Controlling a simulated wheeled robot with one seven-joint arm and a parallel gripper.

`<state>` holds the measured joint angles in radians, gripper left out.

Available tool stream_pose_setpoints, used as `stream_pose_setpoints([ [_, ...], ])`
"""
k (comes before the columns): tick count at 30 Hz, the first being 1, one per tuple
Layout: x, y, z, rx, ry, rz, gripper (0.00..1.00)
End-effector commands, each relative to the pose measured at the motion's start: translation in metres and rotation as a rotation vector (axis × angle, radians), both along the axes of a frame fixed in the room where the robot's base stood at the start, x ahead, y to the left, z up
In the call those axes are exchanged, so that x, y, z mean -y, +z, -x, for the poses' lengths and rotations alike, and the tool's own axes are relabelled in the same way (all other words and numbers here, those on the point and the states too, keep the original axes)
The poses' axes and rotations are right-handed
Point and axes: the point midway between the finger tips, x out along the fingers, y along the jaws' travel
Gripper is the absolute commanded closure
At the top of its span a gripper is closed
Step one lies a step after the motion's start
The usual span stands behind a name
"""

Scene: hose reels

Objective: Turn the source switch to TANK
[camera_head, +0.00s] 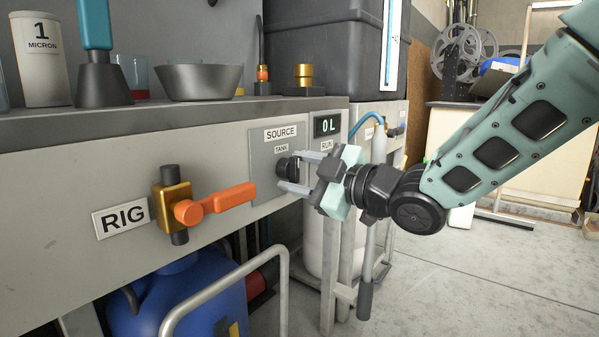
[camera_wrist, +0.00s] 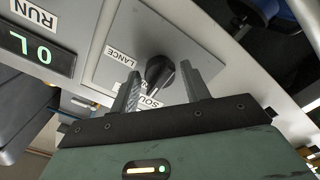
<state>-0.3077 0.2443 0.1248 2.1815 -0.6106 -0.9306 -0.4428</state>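The source switch is a black knob (camera_head: 293,167) on a grey panel (camera_head: 263,150), under the labels SOURCE and TANK. In the wrist view the knob (camera_wrist: 158,72) shows between my two grey fingers, with a gap on each side. A LANCE label shows upside down beside it, and the SOURCE label is partly hidden by a finger.
A display (camera_head: 327,125) reading 0 L, with a RUN label, sits right of the switch. An orange-handled valve (camera_head: 215,203) with a RIG label is to the left. A grey tube rail (camera_head: 225,285) stands in front below. Open floor lies to the right.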

Motion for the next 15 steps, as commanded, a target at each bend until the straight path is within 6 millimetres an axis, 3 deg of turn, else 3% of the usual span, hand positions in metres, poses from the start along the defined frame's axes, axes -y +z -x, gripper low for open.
stream_pose_setpoints([
  [10,0.001,0.001,0.001,0.0,0.0,-0.003,0.45],
  [15,0.015,0.004,0.011,0.0,0.0,-0.002,0.45],
])
